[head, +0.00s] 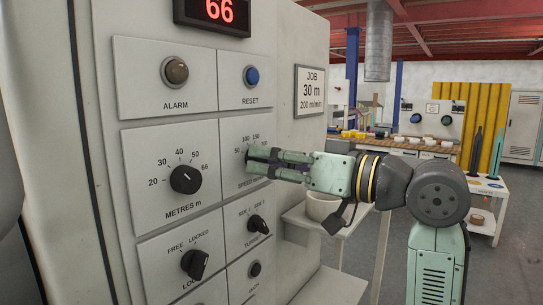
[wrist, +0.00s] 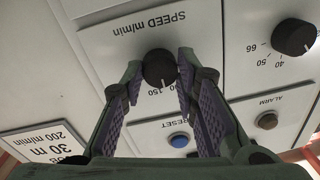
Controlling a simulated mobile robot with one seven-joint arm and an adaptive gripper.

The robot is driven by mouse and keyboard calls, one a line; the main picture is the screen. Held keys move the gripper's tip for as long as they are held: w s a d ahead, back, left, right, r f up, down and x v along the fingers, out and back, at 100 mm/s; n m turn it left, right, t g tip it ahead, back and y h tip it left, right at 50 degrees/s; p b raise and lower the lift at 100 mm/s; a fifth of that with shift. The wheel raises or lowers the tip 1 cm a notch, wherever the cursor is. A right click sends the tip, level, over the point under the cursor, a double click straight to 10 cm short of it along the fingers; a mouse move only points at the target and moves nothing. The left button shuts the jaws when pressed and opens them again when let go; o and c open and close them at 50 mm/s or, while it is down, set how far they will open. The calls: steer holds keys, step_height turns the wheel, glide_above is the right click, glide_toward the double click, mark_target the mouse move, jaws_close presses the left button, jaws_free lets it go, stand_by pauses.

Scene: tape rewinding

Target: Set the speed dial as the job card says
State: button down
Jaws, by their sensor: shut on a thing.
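The speed dial (wrist: 159,67) is a round black knob on a white plate marked SPEED m/min, seen upside down in the wrist view. My gripper (wrist: 160,72) has one finger on each side of the knob and is shut on it. The knob's white mark points close to the printed 150; part of the scale is hidden by the fingers. In the head view my gripper (head: 252,162) reaches in from the right and hides the knob. The job card (head: 309,92) reads JOB, 30 m, 200 m/min; it also shows in the wrist view (wrist: 42,143).
The metres dial (head: 186,179) is left of the speed plate. The alarm lamp (head: 176,71) and blue reset button (head: 252,75) are above. Two switch knobs, the lock (head: 195,263) and the turret (head: 258,224), sit below. A red display (head: 213,11) shows 66.

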steer(key=shift+m+t+p, duration=0.3)
steer(key=shift+m+p, duration=3.15)
steer(key=shift+m, duration=2.85)
steer(key=c, duration=1.2)
jaws_free()
steer(key=shift+c, duration=0.2)
steer(key=v, duration=1.2)
